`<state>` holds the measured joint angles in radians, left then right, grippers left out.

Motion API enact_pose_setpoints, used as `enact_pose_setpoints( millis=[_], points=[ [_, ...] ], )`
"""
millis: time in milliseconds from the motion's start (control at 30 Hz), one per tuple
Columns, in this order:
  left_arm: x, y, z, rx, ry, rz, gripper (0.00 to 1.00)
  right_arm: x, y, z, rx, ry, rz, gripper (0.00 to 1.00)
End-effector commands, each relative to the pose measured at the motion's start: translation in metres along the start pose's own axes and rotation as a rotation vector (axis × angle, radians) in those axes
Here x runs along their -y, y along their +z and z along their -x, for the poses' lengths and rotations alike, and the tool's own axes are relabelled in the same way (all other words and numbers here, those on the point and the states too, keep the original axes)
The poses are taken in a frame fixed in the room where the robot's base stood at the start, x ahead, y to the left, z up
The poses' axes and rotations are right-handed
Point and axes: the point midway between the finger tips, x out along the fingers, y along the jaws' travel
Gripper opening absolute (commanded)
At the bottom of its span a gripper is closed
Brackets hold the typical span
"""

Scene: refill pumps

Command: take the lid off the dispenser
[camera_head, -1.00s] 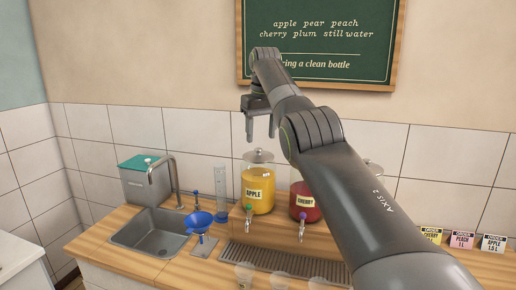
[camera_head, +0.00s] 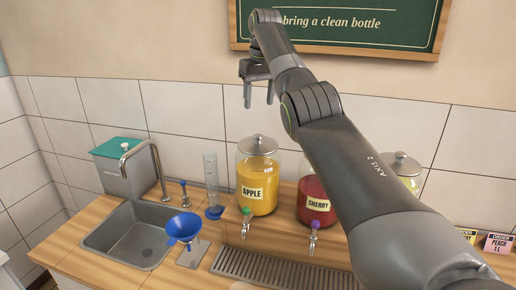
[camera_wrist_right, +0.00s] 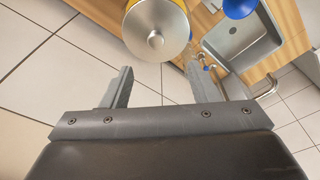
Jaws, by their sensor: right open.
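The apple dispenser (camera_head: 257,185) is a glass jar of yellow juice with an APPLE label and a green tap, standing on the wooden shelf. Its grey domed lid (camera_head: 258,145) with a small knob sits on top. The lid also shows from above in the right wrist view (camera_wrist_right: 156,30), beyond the fingertips. My right gripper (camera_head: 258,106) is open and empty, pointing down above the lid and apart from it. It also shows in the right wrist view (camera_wrist_right: 160,80). The cherry dispenser (camera_head: 316,203), red, stands to the right, its top hidden behind my right arm. My left gripper is not seen.
A third lidded dispenser (camera_head: 402,168) stands partly behind my arm. A sink (camera_head: 128,243) with a tap (camera_head: 150,160), a blue funnel (camera_head: 184,228) and a clear measuring cylinder (camera_head: 211,180) are to the left. A drip grate (camera_head: 285,275) lies in front. The wall (camera_head: 190,105) is behind.

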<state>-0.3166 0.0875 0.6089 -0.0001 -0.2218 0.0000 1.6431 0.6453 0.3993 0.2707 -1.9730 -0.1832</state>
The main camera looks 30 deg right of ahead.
Motion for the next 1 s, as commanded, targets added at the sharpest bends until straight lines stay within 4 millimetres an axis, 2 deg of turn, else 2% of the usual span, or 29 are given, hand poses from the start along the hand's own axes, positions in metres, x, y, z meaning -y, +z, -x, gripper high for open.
enact_pose_setpoints(
  millis=[133, 400, 700, 1000],
  points=[
    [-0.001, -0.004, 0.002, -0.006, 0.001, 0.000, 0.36, 0.000, 0.000, -0.026, 0.004, 0.001, 0.001, 0.55],
    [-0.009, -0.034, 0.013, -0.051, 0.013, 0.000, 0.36, -0.001, 0.000, -0.060, 0.002, 0.001, 0.000, 0.55],
    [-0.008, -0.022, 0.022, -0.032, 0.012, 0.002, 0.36, -0.002, 0.001, -0.075, 0.002, 0.001, -0.001, 0.55],
    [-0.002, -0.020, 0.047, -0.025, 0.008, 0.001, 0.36, -0.004, 0.004, -0.109, 0.004, 0.000, 0.001, 0.55]
  ],
)
